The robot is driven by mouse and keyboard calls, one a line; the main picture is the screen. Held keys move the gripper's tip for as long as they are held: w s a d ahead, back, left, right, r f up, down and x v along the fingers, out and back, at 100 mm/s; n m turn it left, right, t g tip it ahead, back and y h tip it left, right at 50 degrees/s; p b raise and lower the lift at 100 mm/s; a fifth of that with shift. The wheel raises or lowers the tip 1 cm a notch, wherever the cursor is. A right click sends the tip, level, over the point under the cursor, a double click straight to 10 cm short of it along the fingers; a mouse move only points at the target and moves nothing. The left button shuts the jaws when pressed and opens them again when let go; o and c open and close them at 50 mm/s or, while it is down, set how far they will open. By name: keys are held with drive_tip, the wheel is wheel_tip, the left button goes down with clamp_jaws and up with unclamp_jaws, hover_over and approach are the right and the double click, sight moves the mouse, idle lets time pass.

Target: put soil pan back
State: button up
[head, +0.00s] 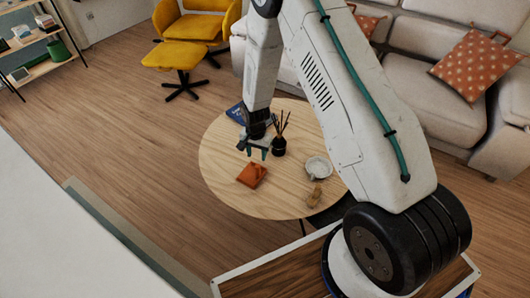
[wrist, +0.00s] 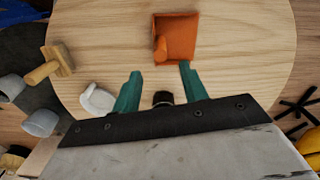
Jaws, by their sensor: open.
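The soil pan, seemingly the orange, shallow, open-sided piece (head: 252,174), lies on the round wooden table (head: 222,189), toward its near left side. In the wrist view the orange pan (wrist: 178,38) is at the top centre, beyond the fingertips. My gripper (head: 254,151) is open and empty above the table, behind the pan in the head view. Its two teal fingers (wrist: 160,80) show apart in the wrist view, and neither grips the pan.
A dark reed diffuser bottle (head: 279,146) stands close beside my gripper. A white dish (head: 318,167) and a wooden tool (head: 314,197) are on the table's right side. A blue book (head: 236,113) lies at the back. A shelf (head: 42,62) stands far left.

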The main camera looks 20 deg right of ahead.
drive_tip(key=s+r+n, duration=0.2)
drive_tip(key=s+r, duration=0.2)
drive_tip(key=r, duration=1.2)
drive_tip(key=s+r+n, duration=0.2)
drive_tip(key=s+r, duration=0.1)
drive_tip(key=r, duration=1.2)
drive_tip(key=s+r+n, duration=0.1)
drive_tip(key=s+r, duration=0.4)
drive_tip(key=s, duration=0.4)
drive_tip(key=s+d+r+n, duration=0.1)
drive_tip(key=s+r+n, duration=0.1)
drive_tip(key=s+r, duration=0.3)
drive_tip(key=s+r+n+t, duration=0.1)
drive_tip(key=s+r, duration=0.4)
drive_tip(key=s, duration=0.8)
drive_tip(key=shift+d+n, duration=0.25)
drive_tip(key=shift+n, duration=0.25)
drive_tip(key=shift+r, duration=0.1)
